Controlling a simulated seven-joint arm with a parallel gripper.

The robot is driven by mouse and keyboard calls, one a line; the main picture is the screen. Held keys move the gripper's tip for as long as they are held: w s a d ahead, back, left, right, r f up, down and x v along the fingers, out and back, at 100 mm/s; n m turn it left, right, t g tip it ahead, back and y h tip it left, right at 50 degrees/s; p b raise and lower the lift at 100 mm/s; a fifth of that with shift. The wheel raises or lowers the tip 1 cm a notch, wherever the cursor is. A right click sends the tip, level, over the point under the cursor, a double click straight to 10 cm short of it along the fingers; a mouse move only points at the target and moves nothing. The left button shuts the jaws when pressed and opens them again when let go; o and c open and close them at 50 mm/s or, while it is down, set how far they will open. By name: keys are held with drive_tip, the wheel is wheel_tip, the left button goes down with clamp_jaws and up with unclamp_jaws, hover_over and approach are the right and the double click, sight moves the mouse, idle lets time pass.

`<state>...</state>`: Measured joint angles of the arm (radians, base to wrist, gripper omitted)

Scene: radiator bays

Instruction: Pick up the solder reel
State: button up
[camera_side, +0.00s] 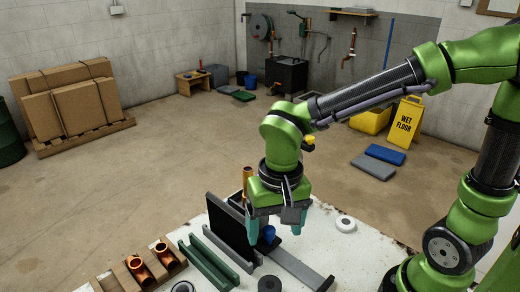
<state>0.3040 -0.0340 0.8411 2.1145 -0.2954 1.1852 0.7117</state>
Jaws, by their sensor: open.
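My gripper (275,229) is open, pointing down over the white work surface (335,250), with its two teal fingers apart. A white roll (345,223) lies to the right of the gripper. A grey ring (183,287) and a dark round piece (269,284) lie at the front edge, both partly cut off. I cannot tell for certain which of these is the solder reel.
Low green rails (208,265) and a grey bar (300,269) flank the panel. A copper tube (247,183) stands behind it. Copper fittings (139,270) sit in a wooden rack at front left. The surface right of the white roll is clear.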

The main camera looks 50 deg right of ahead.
sight(270, 286)
drive_tip(key=f+m, duration=0.1)
drive_tip(key=f, duration=0.4)
drive_tip(key=a+f+m, duration=0.1)
drive_tip(key=f, duration=0.4)
drive_tip(key=s+a+f, duration=0.1)
drive_tip(key=f, duration=0.5)
drive_tip(key=shift+m, duration=0.4)
drive_tip(key=shift+w, duration=0.1)
drive_tip(key=c, duration=1.2)
